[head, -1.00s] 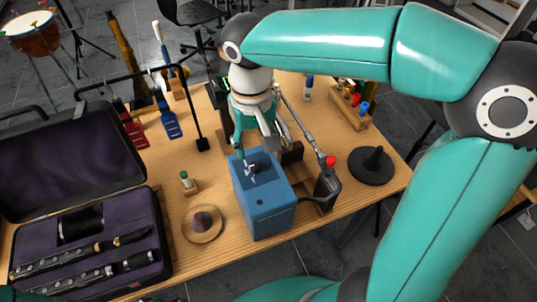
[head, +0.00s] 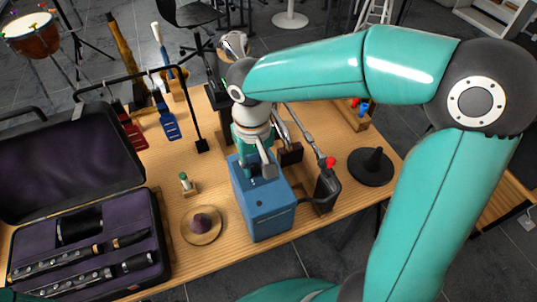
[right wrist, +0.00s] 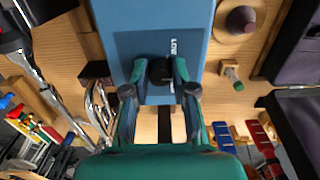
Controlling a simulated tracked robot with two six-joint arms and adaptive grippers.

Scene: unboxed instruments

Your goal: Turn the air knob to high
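A blue box (head: 266,210) stands near the front edge of the wooden table. In the right wrist view the same box (right wrist: 145,18) fills the top middle, with a "LOW" label by a dark air knob (right wrist: 160,72). My right gripper (right wrist: 160,74) is at the box, one finger on each side of the knob, and looks shut on it. In the head view my right gripper (head: 257,168) reaches down to the box top and hides the knob. The knob's pointer direction cannot be made out. My left gripper is in neither view.
An open instrument case (head: 155,225) lies on the left. A round stand with a purple mouthpiece-like piece (head: 203,222) and a small bottle (head: 186,181) sit left of the box. A metal arm with a red tip (head: 330,162) and a black cone stand (head: 372,167) are to its right.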

